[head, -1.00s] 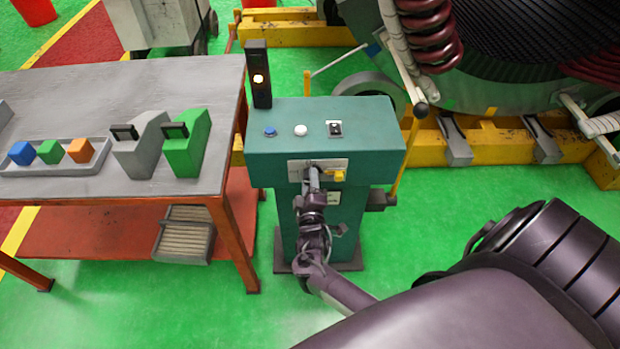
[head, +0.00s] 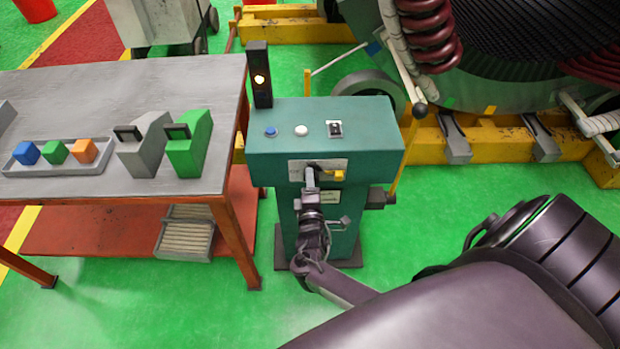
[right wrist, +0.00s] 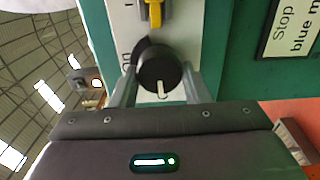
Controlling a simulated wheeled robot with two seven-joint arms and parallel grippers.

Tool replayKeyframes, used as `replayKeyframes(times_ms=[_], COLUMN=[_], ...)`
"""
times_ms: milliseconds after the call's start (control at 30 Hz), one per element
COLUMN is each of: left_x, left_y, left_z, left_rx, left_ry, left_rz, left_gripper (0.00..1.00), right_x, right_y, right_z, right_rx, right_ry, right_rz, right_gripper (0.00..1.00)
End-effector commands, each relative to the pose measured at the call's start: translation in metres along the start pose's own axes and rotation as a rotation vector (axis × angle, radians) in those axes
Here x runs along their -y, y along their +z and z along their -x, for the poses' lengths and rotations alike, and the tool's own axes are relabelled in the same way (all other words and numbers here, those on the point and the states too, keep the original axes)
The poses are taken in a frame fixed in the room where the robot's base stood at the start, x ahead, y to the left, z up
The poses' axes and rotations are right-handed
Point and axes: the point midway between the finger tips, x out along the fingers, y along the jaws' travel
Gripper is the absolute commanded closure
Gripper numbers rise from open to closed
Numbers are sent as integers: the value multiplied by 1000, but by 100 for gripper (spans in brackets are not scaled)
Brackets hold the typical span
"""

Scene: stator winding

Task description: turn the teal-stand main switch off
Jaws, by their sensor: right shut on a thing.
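The teal stand (head: 375,140) stands right of the workbench. On its front is a white switch plate (head: 340,164) with a yellow piece (head: 339,175). In the right wrist view, the main switch (right wrist: 160,68) is a round black knob with a white pointer line, beside "I" and "on" markings and the yellow piece (right wrist: 155,12). My right gripper (head: 311,172) is at the plate, its fingers on both sides of the knob, shut on it; it also shows in the right wrist view (right wrist: 160,85). It hides most of the knob in the head view. My left gripper is not in view.
The stand's top has a blue button (head: 270,131), a white button (head: 301,130) and a small black switch (head: 335,128). A signal post (head: 259,78) shows a lit lamp. The workbench (head: 120,95) is close on the left; the stator (head: 530,50) is behind right.

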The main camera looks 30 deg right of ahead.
Motion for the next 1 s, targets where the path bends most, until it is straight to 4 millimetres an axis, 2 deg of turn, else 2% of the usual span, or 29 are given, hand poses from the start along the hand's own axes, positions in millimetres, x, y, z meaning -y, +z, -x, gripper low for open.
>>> replayKeyframes(times_ms=[167,200,333,667,767,1000], left_x=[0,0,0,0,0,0], left_y=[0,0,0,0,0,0], left_z=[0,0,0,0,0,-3], left_rx=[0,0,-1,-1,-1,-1], left_ry=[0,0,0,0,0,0], left_rz=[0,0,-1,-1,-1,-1], left_gripper=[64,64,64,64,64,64], right_x=[-1,-1,-1,0,1,1], right_y=[1,1,0,0,0,0], right_z=[-1,-1,-1,3,14,55], right_rx=[1,1,1,0,0,0], right_ry=[3,3,2,0,-1,-2], right_rz=[3,3,2,1,1,0], right_gripper=[81,54,37,37,37,37])
